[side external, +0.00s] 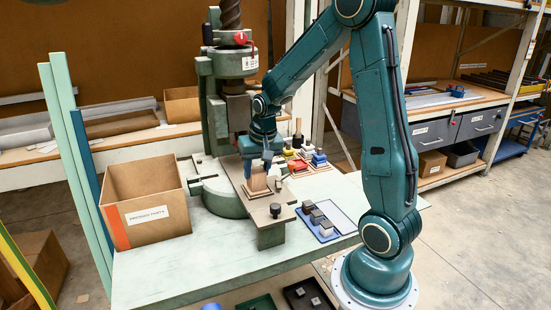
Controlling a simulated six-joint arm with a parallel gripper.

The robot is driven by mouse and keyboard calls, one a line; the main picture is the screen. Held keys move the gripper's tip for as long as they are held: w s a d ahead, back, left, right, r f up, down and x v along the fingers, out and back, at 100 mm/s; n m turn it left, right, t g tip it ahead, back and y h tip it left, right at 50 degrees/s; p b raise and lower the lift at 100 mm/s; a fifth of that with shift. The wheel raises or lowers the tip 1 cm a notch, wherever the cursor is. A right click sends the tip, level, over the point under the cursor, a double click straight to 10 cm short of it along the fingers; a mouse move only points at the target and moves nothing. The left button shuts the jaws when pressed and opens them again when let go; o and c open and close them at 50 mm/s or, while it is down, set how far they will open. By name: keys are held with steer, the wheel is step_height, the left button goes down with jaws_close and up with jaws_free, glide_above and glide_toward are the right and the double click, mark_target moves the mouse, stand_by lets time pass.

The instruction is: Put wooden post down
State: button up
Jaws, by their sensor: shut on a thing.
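The wooden post (258,182) is a small light-wood piece, upright, low over the flat bed (262,211) of the green fly press (213,110). My gripper (262,172) points down from above and is shut on the wooden post. The fingers hide its upper part. I cannot tell whether its lower end touches the bed or a fixture on it.
A cardboard box (146,215) with a label stands left of the press. A blue tray (325,228) with several dark blocks lies to the right. Several coloured small parts (305,160) sit behind my gripper. The front of the pale table (180,265) is clear.

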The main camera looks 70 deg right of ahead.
steer(key=o, duration=1.2)
steer(key=shift+f, duration=0.1)
steer(key=shift+r, duration=0.2)
steer(key=shift+v, duration=5.95)
steer(key=shift+a, duration=0.15)
